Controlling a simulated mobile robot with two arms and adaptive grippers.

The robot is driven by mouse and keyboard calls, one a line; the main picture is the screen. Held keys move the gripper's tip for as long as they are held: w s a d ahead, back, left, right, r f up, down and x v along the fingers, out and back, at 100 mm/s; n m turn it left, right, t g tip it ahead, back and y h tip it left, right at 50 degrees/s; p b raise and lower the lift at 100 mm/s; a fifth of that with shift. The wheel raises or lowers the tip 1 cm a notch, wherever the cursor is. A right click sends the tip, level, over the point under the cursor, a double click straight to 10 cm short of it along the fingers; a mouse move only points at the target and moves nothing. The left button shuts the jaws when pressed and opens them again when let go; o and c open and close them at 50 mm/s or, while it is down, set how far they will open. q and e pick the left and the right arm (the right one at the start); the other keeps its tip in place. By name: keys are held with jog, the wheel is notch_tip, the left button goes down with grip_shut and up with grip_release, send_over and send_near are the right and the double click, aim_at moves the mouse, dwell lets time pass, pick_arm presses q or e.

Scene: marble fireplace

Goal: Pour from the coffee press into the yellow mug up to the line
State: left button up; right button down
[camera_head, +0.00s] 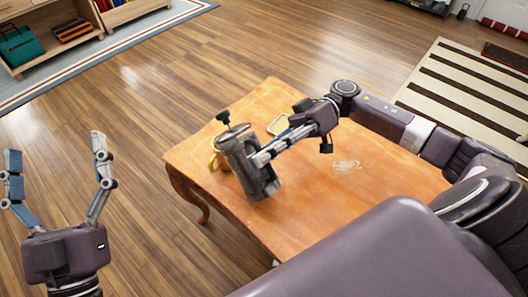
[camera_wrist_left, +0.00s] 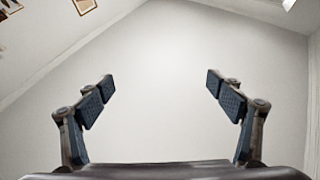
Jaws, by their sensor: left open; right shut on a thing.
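In the head view the coffee press (camera_head: 262,181) is a dark grey cylinder with a knob on top, tilted a little to the left, at the table's left part. My right gripper (camera_head: 256,160) is shut on it. The yellow mug (camera_head: 216,160) is partly hidden behind the press's left side; its inside and any line cannot be seen. I cannot tell whether press and mug touch. My left gripper (camera_head: 57,170) is open and empty, pointing up to the left of the table, away from both. Its spread fingers also show in the left wrist view (camera_wrist_left: 160,95).
The wooden table (camera_head: 310,205) has free room in front and to the right of the press. A pale mark (camera_head: 345,166) shows on its top. Shelves with a teal bag (camera_head: 20,45) stand far left. A striped rug (camera_head: 460,95) lies at the right.

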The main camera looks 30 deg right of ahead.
pick_arm(q)
notch_tip(320, 180, down, 13)
jog(key=w+a+g+y+p, duration=0.1)
jog(key=w+g+y+p, duration=0.1)
jog(key=g, duration=0.4)
jog(key=shift+w+g, duration=0.15)
jog(key=shift+g, duration=0.25)
jog(key=shift+s+a+f+g+y+p, duration=0.15)
jog(key=shift+f+g+p, duration=0.1)
jog(key=shift+f, duration=0.25)
jog(key=shift+s+a+f+g+y+p, duration=0.15)
jog(key=shift+f+g, duration=0.1)
jog(key=shift+f, duration=0.2)
dwell(0.8)
jog(key=shift+s+a+f+g+y+p, duration=0.15)
jog(key=shift+s+f+g, duration=0.2)
jog(key=shift+f, duration=0.5)
jog(key=shift+s+a+f+g+y+p, duration=0.1)
jog(key=shift+s+a+f+g+p, duration=0.15)
jog(key=shift+f+g, duration=0.4)
jog(key=shift+s+a+f+g+y+p, duration=0.1)
jog(key=shift+s+f+g+y, duration=0.2)
jog(key=shift+f, duration=0.7)
dwell(2.2)
